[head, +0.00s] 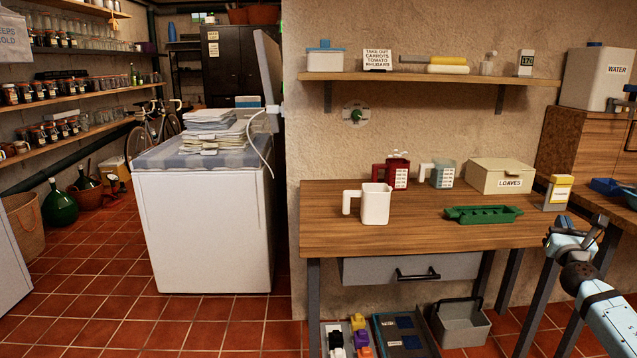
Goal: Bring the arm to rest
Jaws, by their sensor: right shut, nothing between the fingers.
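My right arm (612,312) comes in from the lower right corner. My right gripper (574,232) is shut and empty, in front of the right end of the wooden workbench (420,228). From this view I cannot tell how far it is from the bench edge. My left gripper is not in view.
A white jug (375,204), a green tray (483,215), a box marked LOAVES (499,176) and a yellow-and-grey item (558,193) stand on the bench. A grey bin (460,324) is below. A white chest freezer (203,228) stands left; tiled floor is clear before it.

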